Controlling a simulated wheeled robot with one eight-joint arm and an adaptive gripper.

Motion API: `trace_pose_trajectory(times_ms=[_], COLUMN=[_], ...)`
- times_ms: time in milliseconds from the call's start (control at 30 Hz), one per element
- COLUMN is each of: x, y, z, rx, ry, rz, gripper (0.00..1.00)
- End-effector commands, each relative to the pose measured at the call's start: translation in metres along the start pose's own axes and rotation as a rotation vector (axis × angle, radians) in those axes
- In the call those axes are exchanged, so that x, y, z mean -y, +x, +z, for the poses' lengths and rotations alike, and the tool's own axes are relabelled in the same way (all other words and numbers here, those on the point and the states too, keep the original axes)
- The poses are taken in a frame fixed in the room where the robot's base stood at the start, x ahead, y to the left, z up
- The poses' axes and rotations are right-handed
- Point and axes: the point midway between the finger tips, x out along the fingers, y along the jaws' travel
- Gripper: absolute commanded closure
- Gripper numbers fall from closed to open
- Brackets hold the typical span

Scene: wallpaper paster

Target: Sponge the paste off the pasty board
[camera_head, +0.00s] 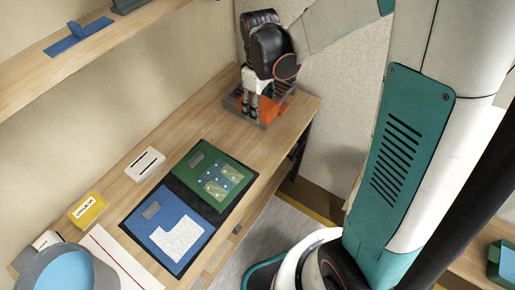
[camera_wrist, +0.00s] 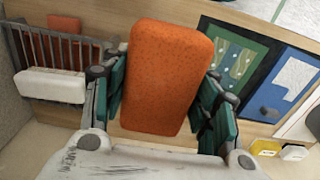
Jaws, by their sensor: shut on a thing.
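My gripper (camera_head: 262,98) is at the far end of the bench, over a slatted rack (camera_head: 232,101). In the wrist view my gripper (camera_wrist: 163,95) is shut on an orange sponge (camera_wrist: 168,60), with teal finger pads on both sides of it. Two boards lie side by side on a dark mat on the bench. The blue board (camera_head: 165,212) bears an L-shaped whitish patch. Both also show in the wrist view, the green board (camera_wrist: 222,38) and the blue board (camera_wrist: 270,68). I cannot tell which coating is paste.
A white slotted block (camera_head: 145,164), a yellow labelled box (camera_head: 88,209) and a grey basin with blue inside (camera_head: 65,270) stand along the bench. A shelf (camera_head: 80,62) overhangs the left.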

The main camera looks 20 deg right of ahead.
Motion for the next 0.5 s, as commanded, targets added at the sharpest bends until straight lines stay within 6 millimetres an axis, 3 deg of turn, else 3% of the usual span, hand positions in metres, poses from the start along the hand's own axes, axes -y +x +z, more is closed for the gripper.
trace_pose_trajectory(times_ms=[167, 500], x=[0.0, 0.0], y=[0.026, 0.11], z=[0.0, 0.0], rx=[0.0, 0.0], ry=[0.001, 0.001], rz=[0.0, 0.0], gripper=[0.71, 0.71])
